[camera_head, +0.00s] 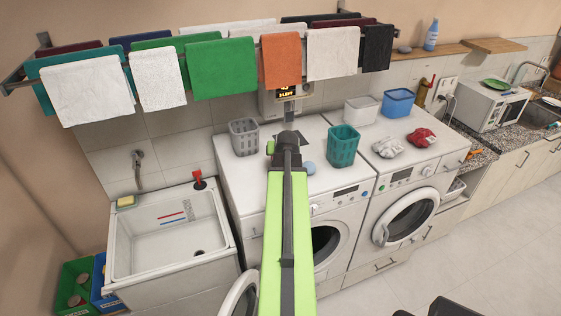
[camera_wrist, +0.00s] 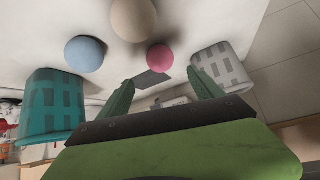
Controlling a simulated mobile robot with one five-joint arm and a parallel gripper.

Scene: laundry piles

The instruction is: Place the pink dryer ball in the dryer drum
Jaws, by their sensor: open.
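The pink dryer ball (camera_wrist: 159,58) lies on the white machine top in the wrist view, just beyond my fingertips and roughly between them. A blue ball (camera_wrist: 84,54) and a beige ball (camera_wrist: 134,18) lie near it. My gripper (camera_wrist: 164,88) is open and empty, with a finger on either side of a clear gap. In the head view my arm hides the pink ball, while the blue ball (camera_head: 310,168) shows right of my gripper (camera_head: 284,150). Below, the dark drum opening (camera_head: 325,242) is partly behind my arm, and its round door (camera_head: 240,297) hangs open.
A grey basket (camera_head: 244,137) and a teal basket (camera_head: 343,146) flank my gripper on the machine top. A second machine (camera_head: 406,219) with its door shut stands right. A sink (camera_head: 168,236) is left. Towels hang on a rack (camera_head: 17,80) above.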

